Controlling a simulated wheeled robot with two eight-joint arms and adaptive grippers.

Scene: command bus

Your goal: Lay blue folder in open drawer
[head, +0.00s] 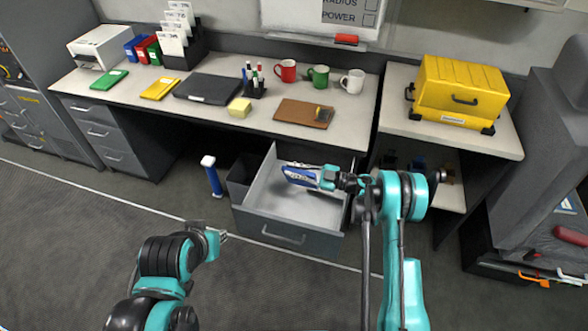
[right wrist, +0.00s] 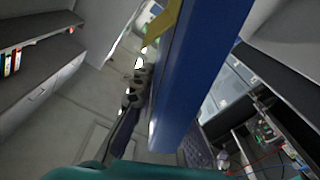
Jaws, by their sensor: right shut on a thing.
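The blue folder (head: 300,176) is in my right gripper (head: 326,178), above the inside of the open drawer (head: 288,233). In the right wrist view the folder (right wrist: 193,75) is a large blue slab on edge, close to the camera, and it hides much of the fingers. The drawer is grey with a pale inside, pulled out below the desk, and its visible floor looks bare. I cannot tell the exact gap between folder and drawer floor. My left gripper (head: 216,236) is left of the drawer, low over the floor; its fingers are too small to read.
The desk (head: 240,122) above holds a green folder (head: 109,79), a yellow folder (head: 160,89), a black laptop-like slab (head: 208,88), mugs and a brown clipboard (head: 304,113). A dark bin (head: 242,176) and a blue-and-white upright object (head: 212,177) stand left of the drawer. A yellow case (head: 459,90) sits right.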

